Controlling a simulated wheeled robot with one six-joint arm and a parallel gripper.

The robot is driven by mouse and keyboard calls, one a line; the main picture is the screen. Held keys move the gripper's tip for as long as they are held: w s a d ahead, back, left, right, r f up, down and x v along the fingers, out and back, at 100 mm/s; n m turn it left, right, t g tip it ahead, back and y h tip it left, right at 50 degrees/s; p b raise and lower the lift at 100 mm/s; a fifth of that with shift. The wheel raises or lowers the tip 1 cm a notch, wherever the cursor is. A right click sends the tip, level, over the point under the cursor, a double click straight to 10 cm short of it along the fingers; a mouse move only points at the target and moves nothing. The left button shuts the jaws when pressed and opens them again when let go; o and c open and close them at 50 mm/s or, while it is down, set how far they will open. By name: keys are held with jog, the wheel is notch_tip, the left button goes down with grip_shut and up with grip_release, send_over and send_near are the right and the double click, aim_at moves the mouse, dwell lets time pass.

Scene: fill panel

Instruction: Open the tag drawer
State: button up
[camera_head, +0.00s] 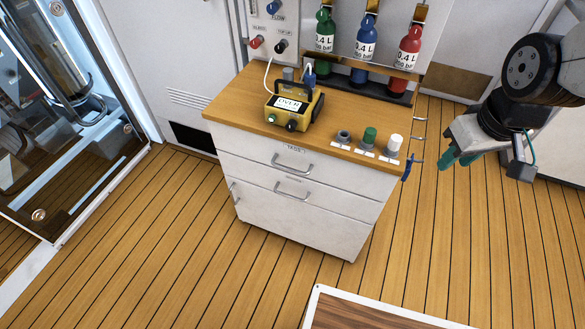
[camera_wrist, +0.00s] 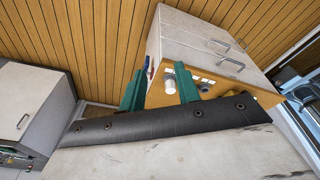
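The tag drawer (camera_head: 250,155) is the top drawer of the white cabinet, with a small label at its upper edge. It looks shut, its front flush with the cabinet. Its metal handle (camera_head: 292,167) faces the room. The drawer fronts and two handles also show at an angle in the wrist view, the cabinet front (camera_wrist: 195,45) beyond my fingers. My gripper (camera_head: 458,158) hangs in the air to the right of the cabinet, well away from the handle. Its two green fingers (camera_wrist: 160,72) are apart with nothing between them.
A second drawer (camera_head: 245,182) with its own handle lies below. The wooden top (camera_head: 240,95) carries a yellow device (camera_head: 293,108), several small knobs and coloured bottles (camera_head: 366,40) behind. Blue item (camera_head: 408,170) hangs at the right edge. Floor before the cabinet is clear.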

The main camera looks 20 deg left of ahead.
jog(key=w+a+f+n, duration=0.2)
jog(key=w+a+f, duration=0.1)
jog(key=a+f, duration=0.35)
jog(key=n+t+y, duration=1)
jog(key=n, duration=0.7)
send_near(293, 171)
jog(key=r+x, duration=0.1)
jog(key=x, duration=0.7)
jog(key=f+x, duration=0.1)
jog(key=x, duration=0.2)
jog(key=shift+f, duration=0.1)
jog(key=shift+c, duration=0.2)
